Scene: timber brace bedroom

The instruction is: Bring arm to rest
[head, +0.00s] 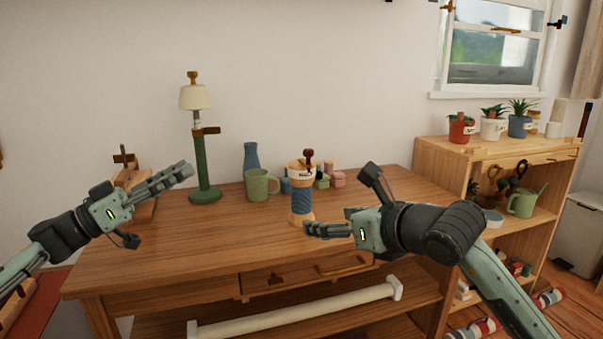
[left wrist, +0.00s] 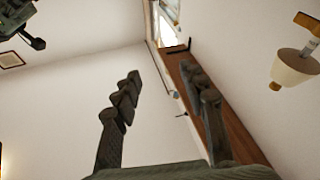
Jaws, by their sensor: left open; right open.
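My left gripper (head: 184,172) is raised over the left part of the wooden table (head: 235,235), left of the green lamp. It is open and empty, and its two spread fingers (left wrist: 162,80) show in the left wrist view with nothing between them. My right gripper (head: 312,230) is in front of the blue-and-tan grinder-like item (head: 302,205), pointing left. Its fingers overlap from this side; it is open, with no object seen in it. The right forearm comes in from the lower right.
A green lamp with a cream shade (head: 195,97) stands behind the left gripper. A green mug (head: 261,185), a blue vase (head: 251,156) and small pots are at the table's back. A shelf (head: 440,152) with potted plants stands at the right. The table's left front is clear.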

